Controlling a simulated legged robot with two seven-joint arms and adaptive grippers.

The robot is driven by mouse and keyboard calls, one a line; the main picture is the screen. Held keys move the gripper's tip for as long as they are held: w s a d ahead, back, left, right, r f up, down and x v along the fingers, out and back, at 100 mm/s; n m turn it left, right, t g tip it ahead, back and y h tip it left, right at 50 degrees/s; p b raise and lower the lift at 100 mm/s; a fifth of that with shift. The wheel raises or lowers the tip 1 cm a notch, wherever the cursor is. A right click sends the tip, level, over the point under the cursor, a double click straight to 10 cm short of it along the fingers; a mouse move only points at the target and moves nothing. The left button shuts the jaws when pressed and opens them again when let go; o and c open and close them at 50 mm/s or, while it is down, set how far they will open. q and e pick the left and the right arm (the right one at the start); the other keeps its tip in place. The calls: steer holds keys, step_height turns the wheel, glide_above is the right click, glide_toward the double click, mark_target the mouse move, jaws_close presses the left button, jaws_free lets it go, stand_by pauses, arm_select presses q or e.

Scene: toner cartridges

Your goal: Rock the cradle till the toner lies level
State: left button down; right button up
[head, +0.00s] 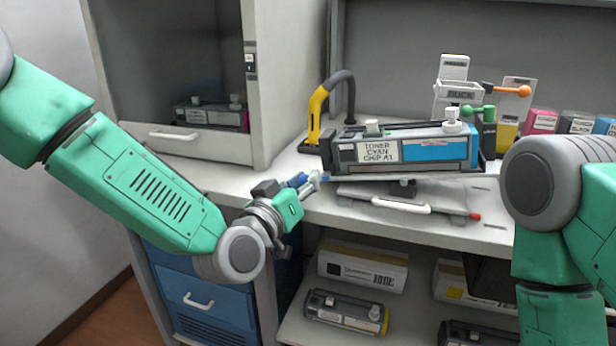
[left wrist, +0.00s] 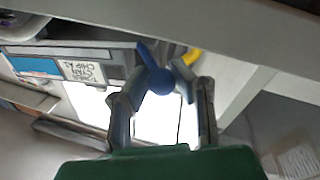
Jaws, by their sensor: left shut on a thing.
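The cyan toner cartridge (head: 385,153), with a white label and a blue window, rests on the cradle (head: 450,178) on the counter. Its right end looks raised relative to the counter edge. The cartridge also shows in the left wrist view (left wrist: 105,66). My left gripper (head: 312,183) is at the cradle's left end, shut on a blue knob (left wrist: 160,80) that shows between its fingers in the left wrist view. The fingers partly hide the knob. I cannot tell how the toner lies inside. My right arm shows at the right, but its gripper is out of view.
A yellow and black curved handle (head: 318,112) stands behind the cartridge. Small boxes (head: 540,121) and an orange-knobbed lever (head: 523,91) stand behind right. A cabinet (head: 175,145) stands left. Lower shelves hold cartons (head: 362,266) and cartridges (head: 345,312).

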arm_select(q)
steer(key=shift+a+f, duration=0.15)
steer(key=shift+f, duration=0.15)
steer(key=c, duration=1.3)
jaws_free()
steer(key=shift+w, duration=0.1)
steer(key=shift+c, duration=0.2)
steer(key=shift+r, duration=0.1)
steer(key=v, duration=1.2)
steer(key=shift+a, duration=0.1)
